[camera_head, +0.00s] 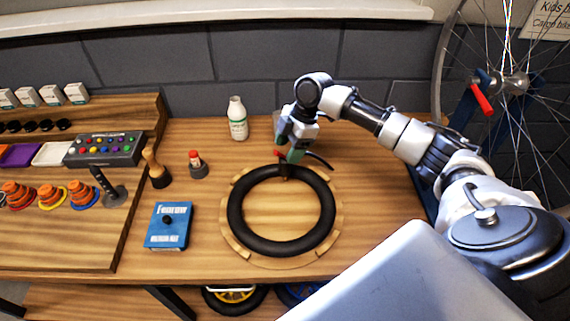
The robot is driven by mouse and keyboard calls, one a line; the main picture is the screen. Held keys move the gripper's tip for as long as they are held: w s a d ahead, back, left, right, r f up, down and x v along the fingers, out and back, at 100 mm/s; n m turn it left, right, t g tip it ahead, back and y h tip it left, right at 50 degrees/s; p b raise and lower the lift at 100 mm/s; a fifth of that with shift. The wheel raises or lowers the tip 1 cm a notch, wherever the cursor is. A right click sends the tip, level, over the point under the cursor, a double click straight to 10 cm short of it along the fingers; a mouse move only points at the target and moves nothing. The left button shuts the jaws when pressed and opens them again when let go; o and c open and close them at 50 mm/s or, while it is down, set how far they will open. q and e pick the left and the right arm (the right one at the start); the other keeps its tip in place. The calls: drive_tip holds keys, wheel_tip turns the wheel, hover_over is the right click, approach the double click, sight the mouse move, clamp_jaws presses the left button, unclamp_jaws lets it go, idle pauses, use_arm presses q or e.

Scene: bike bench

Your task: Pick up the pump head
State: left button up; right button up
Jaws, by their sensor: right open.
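The pump head, a small dark piece with a red part (280,154), is at the far rim of the black tyre (236,226). A black hose (320,161) curves away to its right. My right gripper (291,155) reaches down from the right, right at the pump head, and partly hides it. The gripper is open; whether its fingers touch the pump head I cannot tell. My left gripper is not in view.
The tyre lies on a round wooden holder (237,252). A white bottle (237,118), a red-topped small item (197,164), a wooden-handled tool (156,168) and a blue box (169,226) stand to the left. A bike wheel (509,84) is at the right.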

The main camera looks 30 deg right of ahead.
sight(284, 158)
drive_tip(key=x, duration=0.1)
drive_tip(key=p+x, duration=0.1)
drive_tip(key=x, duration=0.1)
drive_tip(key=shift+s+d+f, duration=0.1)
drive_tip(key=shift+f, duration=0.35)
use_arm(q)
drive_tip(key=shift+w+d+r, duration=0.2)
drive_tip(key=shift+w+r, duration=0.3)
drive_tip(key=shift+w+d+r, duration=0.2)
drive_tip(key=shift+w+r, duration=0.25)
use_arm(e)
drive_tip(key=shift+f, duration=0.4)
drive_tip(key=shift+c, duration=0.2)
clamp_jaws()
use_arm(q)
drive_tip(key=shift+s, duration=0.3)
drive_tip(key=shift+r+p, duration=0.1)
drive_tip(key=shift+p, duration=0.2)
use_arm(e)
drive_tip(key=shift+r, duration=0.15)
